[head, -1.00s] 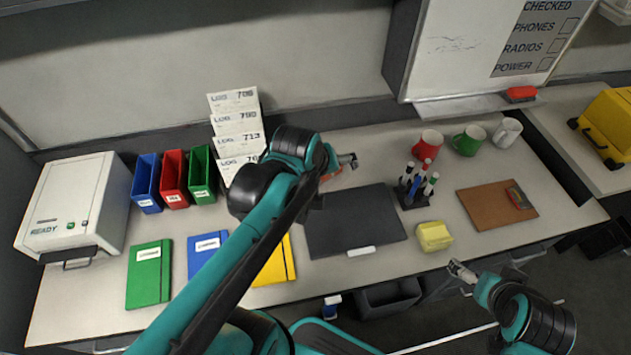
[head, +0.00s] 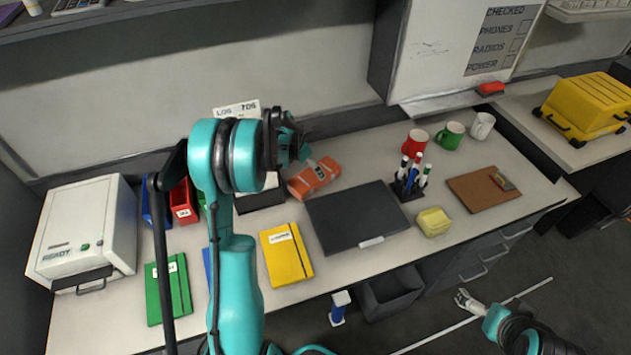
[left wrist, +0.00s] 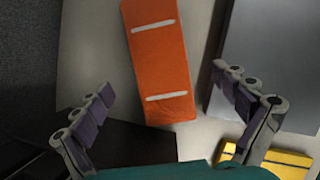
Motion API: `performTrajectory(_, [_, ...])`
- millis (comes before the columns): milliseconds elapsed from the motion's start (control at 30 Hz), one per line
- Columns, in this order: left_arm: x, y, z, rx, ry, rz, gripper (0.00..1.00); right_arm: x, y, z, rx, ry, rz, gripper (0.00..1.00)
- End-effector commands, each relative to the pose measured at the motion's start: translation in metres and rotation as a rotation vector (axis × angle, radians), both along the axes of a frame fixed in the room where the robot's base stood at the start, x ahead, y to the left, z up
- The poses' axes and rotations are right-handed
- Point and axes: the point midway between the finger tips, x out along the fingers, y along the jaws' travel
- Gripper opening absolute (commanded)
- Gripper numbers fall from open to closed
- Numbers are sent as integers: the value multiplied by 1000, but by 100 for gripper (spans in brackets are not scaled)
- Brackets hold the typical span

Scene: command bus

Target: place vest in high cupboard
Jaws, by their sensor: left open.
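The vest (head: 315,176) is a folded orange bundle with pale stripes, lying on the back of the desk behind the black mat. In the left wrist view the vest (left wrist: 160,60) lies ahead, between the spread fingers and below them, not gripped. My left gripper (head: 292,142) is open and empty, just left of and above the vest in the head view. My right gripper (head: 466,300) hangs low in front of the desk, away from the vest; its fingers are too small to read. A dark overhead shelf (head: 190,22) crosses the top left; I cannot tell whether it belongs to the high cupboard.
The black mat (head: 358,215), pen holder (head: 405,185), yellow notebook (head: 287,254) and sponge (head: 433,222) are near the vest. Mugs (head: 449,133) stand at the back right. A whiteboard cabinet (head: 440,45) juts out above the desk. A white machine (head: 83,232) stands at left.

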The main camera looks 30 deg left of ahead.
Motion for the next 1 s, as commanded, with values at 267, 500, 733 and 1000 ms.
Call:
performTrajectory(267, [10, -4, -29, 2, -2, -2, 97, 0, 0, -15, 0, 0, 0, 100])
performTrajectory(500, [23, -8, -62, 3, -2, -5, 97, 0, 0, -32, 0, 0, 0, 100])
performTrajectory(733, [24, -8, -62, 2, -2, -4, 97, 0, 0, -31, 0, 0, 0, 100])
performTrajectory(1000, [24, -8, -63, 2, -2, -4, 39, 0, 0, -31, 0, 0, 0, 100])
